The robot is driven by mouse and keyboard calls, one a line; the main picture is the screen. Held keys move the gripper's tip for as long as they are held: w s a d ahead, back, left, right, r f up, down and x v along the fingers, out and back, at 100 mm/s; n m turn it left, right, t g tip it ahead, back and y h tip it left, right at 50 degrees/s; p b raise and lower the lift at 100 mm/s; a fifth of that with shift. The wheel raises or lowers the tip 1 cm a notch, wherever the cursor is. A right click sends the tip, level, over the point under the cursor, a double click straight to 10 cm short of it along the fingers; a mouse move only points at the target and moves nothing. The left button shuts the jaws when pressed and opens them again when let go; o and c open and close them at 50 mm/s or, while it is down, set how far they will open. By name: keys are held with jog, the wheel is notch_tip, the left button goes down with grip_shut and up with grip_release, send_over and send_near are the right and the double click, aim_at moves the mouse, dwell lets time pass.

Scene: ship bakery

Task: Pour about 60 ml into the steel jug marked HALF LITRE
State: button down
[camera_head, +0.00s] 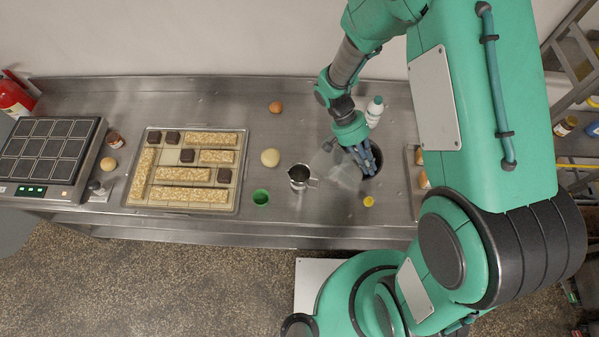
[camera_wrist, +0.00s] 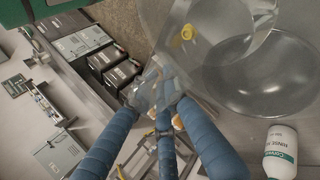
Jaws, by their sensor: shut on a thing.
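The steel jug (camera_head: 299,184) stands upright on the counter in the head view, dark inside, with a handle on its right; any marking is too small to read. My gripper (camera_head: 364,160) is to the right of the jug, its blue fingers shut on a clear vessel (camera_head: 343,170). In the wrist view the fingers (camera_wrist: 158,108) close at the vessel's handle, and its clear body (camera_wrist: 196,60) spreads to the upper right. The vessel is apart from the jug. Its tilt and contents are hard to tell, and no stream shows.
A round steel basin (camera_wrist: 265,75) lies below the gripper. A white bottle (camera_head: 374,106) stands behind it. A yellow item (camera_head: 368,201), green cup (camera_head: 261,198), pale ball (camera_head: 270,157) and brown egg-like item (camera_head: 275,107) surround the jug. A pastry tray (camera_head: 239,170) is left.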

aim_at(349, 156)
jog(key=shift+a+f+h+b, duration=0.3)
jog(key=shift+a+h+b, duration=0.1)
jog(key=shift+h, duration=0.2)
jog(key=shift+a+r+m+h, duration=0.3)
jog(key=shift+a+r+h, duration=0.35)
jog(key=shift+h, duration=0.25)
jog(key=shift+w+a+r+g+h, duration=0.1)
jog(key=shift+a+r+g+h, duration=0.2)
jog(key=shift+r, duration=0.3)
jog(key=shift+w+a+r+g+h, duration=0.1)
jog(key=shift+a+r+h, duration=0.1)
jog(key=shift+r+h, duration=0.3)
jog(key=shift+a+r+m+h, duration=0.5)
jog(key=shift+a+r+h, duration=0.2)
jog(key=shift+a+r, duration=0.4)
jog(key=shift+a+r+g+h, duration=0.4)
jog(key=shift+a+r, duration=0.1)
jog(key=shift+r, duration=0.05)
jog(key=shift+w+a+r+h, duration=0.1)
jog(key=shift+a+r+h, duration=0.25)
jog(key=shift+a, duration=0.1)
jog(key=shift+d, duration=0.1)
